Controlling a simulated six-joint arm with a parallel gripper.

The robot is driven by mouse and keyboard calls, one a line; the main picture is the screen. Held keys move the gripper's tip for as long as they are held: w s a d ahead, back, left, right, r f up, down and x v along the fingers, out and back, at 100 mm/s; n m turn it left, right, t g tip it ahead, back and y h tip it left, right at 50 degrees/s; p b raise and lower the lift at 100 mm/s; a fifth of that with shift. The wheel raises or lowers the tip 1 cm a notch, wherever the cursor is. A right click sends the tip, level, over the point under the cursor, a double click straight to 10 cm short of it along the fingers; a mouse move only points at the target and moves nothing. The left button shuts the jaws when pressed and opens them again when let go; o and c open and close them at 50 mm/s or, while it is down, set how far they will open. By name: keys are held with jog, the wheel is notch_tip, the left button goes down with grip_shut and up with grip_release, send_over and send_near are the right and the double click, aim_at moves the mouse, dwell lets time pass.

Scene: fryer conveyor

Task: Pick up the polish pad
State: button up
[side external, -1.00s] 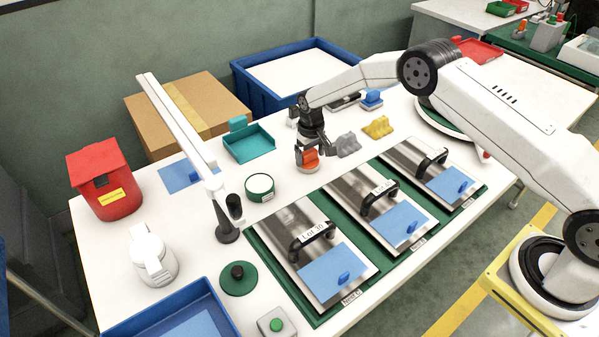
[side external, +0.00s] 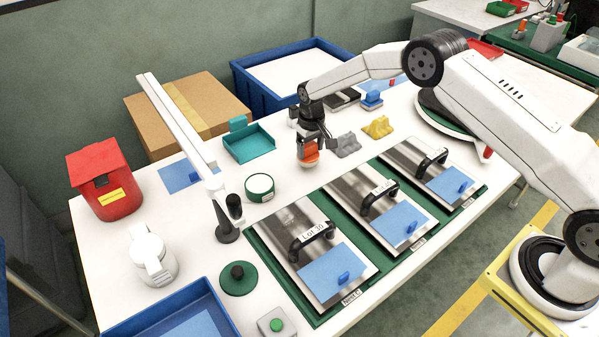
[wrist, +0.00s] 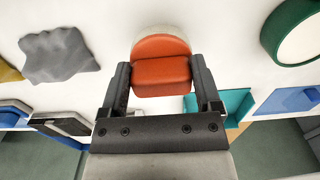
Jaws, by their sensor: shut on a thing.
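The polish pad (side external: 309,156) has an orange grip block over a pale, rounded base. My gripper (side external: 311,147) points down and is shut on the orange block. The pad appears to hang just above the white table, though the gap is small. In the wrist view the orange block of the pad (wrist: 161,72) sits between the two dark fingers of my gripper (wrist: 160,80), one on each side. The pale base shows only as a rim behind the block.
A grey lump (side external: 347,145) and a yellow lump (side external: 379,128) stand right of the pad. A round green-sided tin (side external: 260,187) is at left, a teal tray (side external: 249,147) behind it. Steel plates with black handles (side external: 300,236) lie in front.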

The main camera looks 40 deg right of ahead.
jog(key=shift+s+r, duration=0.15)
jog(key=shift+r, duration=0.4)
jog(key=s+r, duration=0.9)
jog(key=s, duration=0.4)
jog(key=shift+s+d+r, duration=0.15)
jog(key=shift+s+r, duration=0.1)
jog(key=shift+s, duration=0.1)
jog(key=o, duration=0.6)
jog(key=c, duration=0.4)
jog(key=w+a+f, duration=0.1)
jog(key=w+a, duration=0.3)
jog(key=a, duration=0.1)
jog(key=w+a, duration=0.5)
jog(key=a, duration=0.1)
jog(key=w+a+f, duration=0.1)
jog(key=w+a, duration=0.3)
jog(key=a, duration=0.2)
jog(key=shift+w+f, duration=0.2)
jog(key=shift+f, duration=0.1)
jog(key=shift+c, duration=0.2)
